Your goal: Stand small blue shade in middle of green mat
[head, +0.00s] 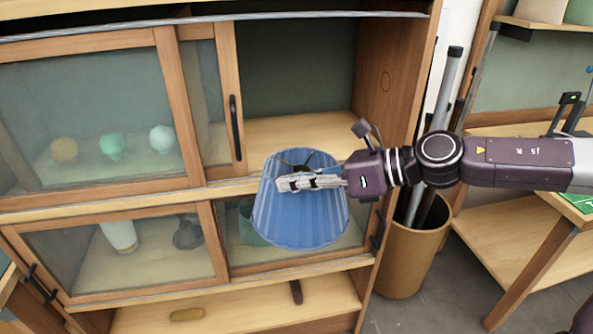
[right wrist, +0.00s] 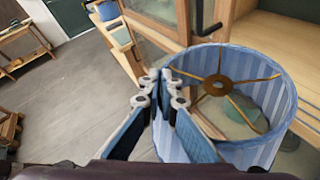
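A blue pleated lampshade (head: 300,220) hangs in the air in front of the cabinet, roughly upright, its ringed top facing up. My right gripper (head: 298,183) reaches in from the right and is shut on the shade's upper rim. In the right wrist view the fingers (right wrist: 163,82) pinch the striped wall of the shade (right wrist: 262,95), with its brass spokes and centre ring showing. A green patch (head: 580,202) on the table at the right edge may be the green mat; most of it is out of view. My left gripper is not in view.
The wooden cabinet (head: 190,190) has an open upper bay (head: 300,125) behind the shade. Round coloured bulbs (head: 112,145) stand behind its glass. A brown bin (head: 408,250) with tubes stands between the cabinet and the wooden table (head: 530,225). Grey floor (right wrist: 75,95) lies clear.

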